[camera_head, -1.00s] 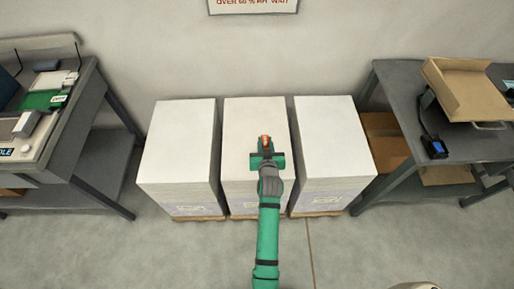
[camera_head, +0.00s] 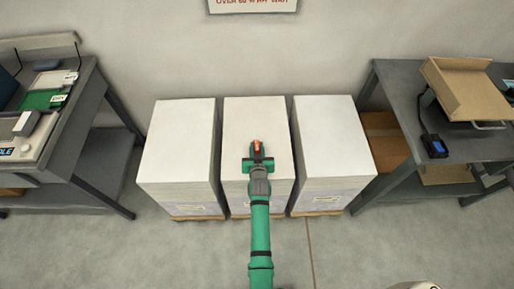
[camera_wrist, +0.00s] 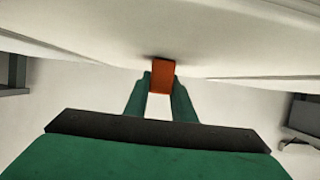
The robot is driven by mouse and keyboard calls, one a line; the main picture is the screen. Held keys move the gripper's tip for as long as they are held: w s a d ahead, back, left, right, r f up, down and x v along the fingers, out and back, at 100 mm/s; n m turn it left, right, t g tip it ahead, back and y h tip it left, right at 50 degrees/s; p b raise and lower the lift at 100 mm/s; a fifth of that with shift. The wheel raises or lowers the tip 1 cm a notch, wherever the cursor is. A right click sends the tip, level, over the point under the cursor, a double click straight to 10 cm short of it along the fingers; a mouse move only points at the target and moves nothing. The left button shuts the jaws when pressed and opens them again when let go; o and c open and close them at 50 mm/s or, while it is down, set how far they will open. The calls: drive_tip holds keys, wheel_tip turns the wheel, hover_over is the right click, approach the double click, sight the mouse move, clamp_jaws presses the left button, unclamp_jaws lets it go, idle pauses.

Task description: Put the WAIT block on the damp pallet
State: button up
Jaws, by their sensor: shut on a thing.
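My gripper (camera_head: 257,152) is shut on an orange block, the WAIT block (camera_head: 257,145). It is over the front half of the middle white stack (camera_head: 255,115). In the wrist view the block (camera_wrist: 161,76) sits between my two green fingers, with a small dark shadow beside it on the white surface. I cannot tell whether it touches that surface. No lettering on the block is readable. A left stack (camera_head: 180,140) and a right stack (camera_head: 332,135) stand on either side. The pallets are low under the stacks; which one is damp cannot be told.
A wall sign (camera_head: 252,4) mentions WAIT. A left bench (camera_head: 75,130) holds a green card and devices. A right bench (camera_head: 395,90) carries an open cardboard box (camera_head: 465,88) and a small meter (camera_head: 435,146). The tops of the three stacks look bare.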

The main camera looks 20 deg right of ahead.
drive_tip(key=o, duration=1.1)
drive_tip(key=shift+f, duration=0.1)
drive_tip(key=shift+c, duration=0.2)
drive_tip(key=v, duration=1.1)
drive_tip(key=shift+s+r, duration=0.2)
drive_tip(key=shift+s, duration=0.1)
drive_tip(key=s+a+r+n+t+y, duration=0.1)
drive_tip(key=s+a+r, duration=0.3)
drive_tip(key=s, duration=0.5)
drive_tip(key=s+a+r+y, duration=0.1)
drive_tip(key=s+a, duration=0.4)
drive_tip(key=s, duration=0.4)
drive_tip(key=s+a+r+n+t+y, duration=0.1)
drive_tip(key=s+a+r, duration=0.3)
drive_tip(key=s, duration=0.6)
drive_tip(key=s+a+r+n, duration=0.1)
drive_tip(key=s+a+r, duration=0.2)
drive_tip(key=s+r, duration=0.4)
drive_tip(key=shift+a+r+y, duration=0.15)
drive_tip(key=shift+r+y, duration=0.2)
drive_tip(key=shift+y, duration=0.05)
